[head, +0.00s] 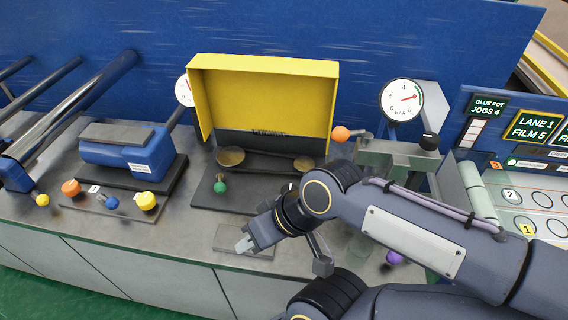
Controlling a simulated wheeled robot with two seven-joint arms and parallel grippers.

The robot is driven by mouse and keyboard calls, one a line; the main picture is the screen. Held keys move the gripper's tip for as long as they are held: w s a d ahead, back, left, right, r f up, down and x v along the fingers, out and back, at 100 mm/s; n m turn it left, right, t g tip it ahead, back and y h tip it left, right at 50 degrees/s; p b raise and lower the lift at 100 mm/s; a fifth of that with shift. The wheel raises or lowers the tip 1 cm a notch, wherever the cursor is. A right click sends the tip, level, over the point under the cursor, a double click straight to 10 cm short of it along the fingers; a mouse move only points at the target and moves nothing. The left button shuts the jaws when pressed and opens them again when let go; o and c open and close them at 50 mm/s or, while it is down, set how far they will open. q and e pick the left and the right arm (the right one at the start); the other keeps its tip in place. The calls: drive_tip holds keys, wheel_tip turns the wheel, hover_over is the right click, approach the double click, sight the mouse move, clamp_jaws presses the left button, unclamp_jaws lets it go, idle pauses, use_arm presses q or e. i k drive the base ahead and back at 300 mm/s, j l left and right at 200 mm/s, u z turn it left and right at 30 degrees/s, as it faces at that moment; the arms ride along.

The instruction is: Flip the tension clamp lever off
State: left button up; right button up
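No label naming the tension clamp lever is legible. A grey clamp-like block (395,157) at the right of the bench carries an orange ball knob (340,134) on its left and a black knob (429,141) on its right. A lever with a green knob (220,187) stands on the dark plate before the yellow guard. My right gripper (243,244) points left, low over a small grey plate near the bench's front edge, apart from these knobs. Its fingertips are small and its opening is unclear. My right arm hides part of the bench below the clamp block. My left gripper is out of view.
A yellow guard (262,68) stands at the centre back, with dial gauges behind, one clear at the right (401,99). A blue unit (125,150) and several coloured knobs stand left. A purple knob (393,257) is beside my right arm. A numbered panel (520,200) is far right.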

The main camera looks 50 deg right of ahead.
sight(219, 187)
drive_tip(key=z, duration=1.45)
